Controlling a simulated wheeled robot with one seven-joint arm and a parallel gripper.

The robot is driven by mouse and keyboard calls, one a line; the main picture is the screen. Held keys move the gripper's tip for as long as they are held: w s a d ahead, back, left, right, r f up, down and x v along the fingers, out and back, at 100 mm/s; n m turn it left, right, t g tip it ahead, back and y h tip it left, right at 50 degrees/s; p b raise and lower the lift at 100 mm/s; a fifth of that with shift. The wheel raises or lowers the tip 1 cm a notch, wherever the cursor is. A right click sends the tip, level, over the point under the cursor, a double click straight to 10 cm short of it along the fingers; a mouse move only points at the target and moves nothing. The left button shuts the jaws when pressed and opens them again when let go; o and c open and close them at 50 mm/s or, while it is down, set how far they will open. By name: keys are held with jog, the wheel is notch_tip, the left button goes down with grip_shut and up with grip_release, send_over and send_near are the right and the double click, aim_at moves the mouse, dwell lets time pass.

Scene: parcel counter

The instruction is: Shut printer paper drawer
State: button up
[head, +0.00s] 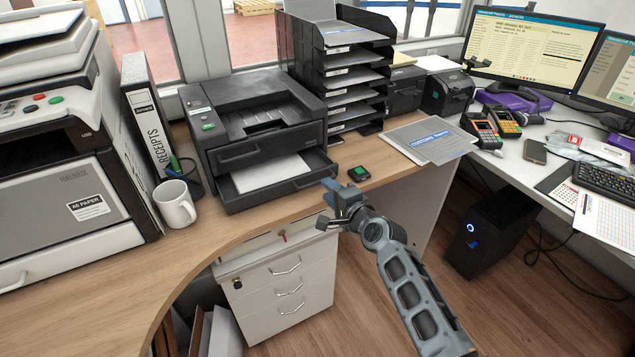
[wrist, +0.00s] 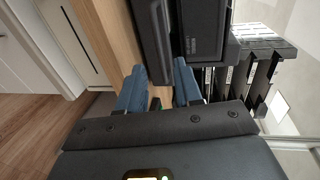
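The dark grey printer (head: 255,125) stands on the wooden counter. Its paper drawer (head: 278,190) is pulled out toward the front, with white paper (head: 270,172) lying in it. My gripper (head: 329,203) is at the drawer's front right corner, by the counter's front edge. In the wrist view my gripper (wrist: 160,72) has its two blue fingers apart. The end of the drawer (wrist: 154,40) shows at the gap between the fingertips; I cannot tell whether they touch it. The printer body (wrist: 206,28) is just right of the fingers there.
A small black device with a green screen (head: 359,174) lies close behind my gripper. A white mug (head: 175,204) stands left of the printer. A tall black tray stack (head: 340,75) and flat leaflets (head: 430,138) are to the right. White drawers (head: 285,290) stand below the counter.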

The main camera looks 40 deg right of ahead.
jog(key=shift+x, duration=2.45)
jog(key=shift+c, duration=0.5)
grip_shut()
